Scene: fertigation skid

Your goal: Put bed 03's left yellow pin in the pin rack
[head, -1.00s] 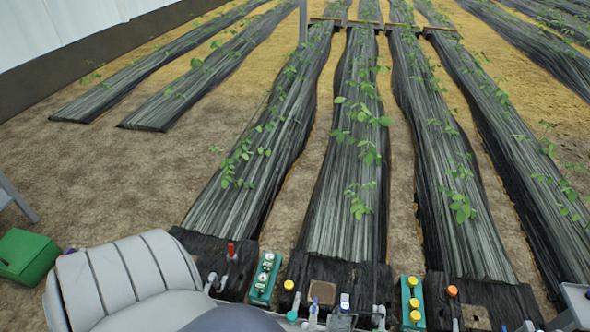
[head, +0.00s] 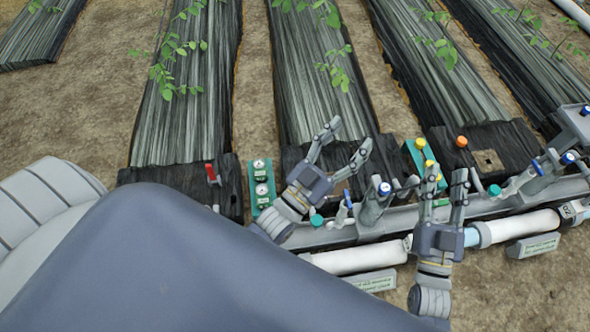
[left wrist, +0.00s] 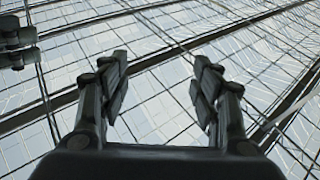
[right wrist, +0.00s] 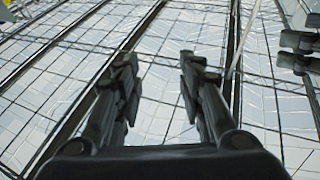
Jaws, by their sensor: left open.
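A teal block (head: 409,153) stands at the near end of the beds and bears yellow-topped pins (head: 421,143); it may be the pin rack, but I cannot tell for sure. My right gripper (head: 443,178) partly covers its near part. An orange-topped pin (head: 461,142) stands on the dark bed end to its right. My left gripper (head: 346,143) is open and empty over the middle bed end; bed 03's left yellow pin is not visible and may be behind it. The right gripper is open and empty.
A grey rail (head: 334,236) and white pipe (head: 360,257) run along the near side, with blue-capped valves (head: 384,188). A teal gauge block (head: 262,187) and red-handled valve (head: 211,173) are left. Small signs (head: 370,282) are unreadable. Plants grow on the beds.

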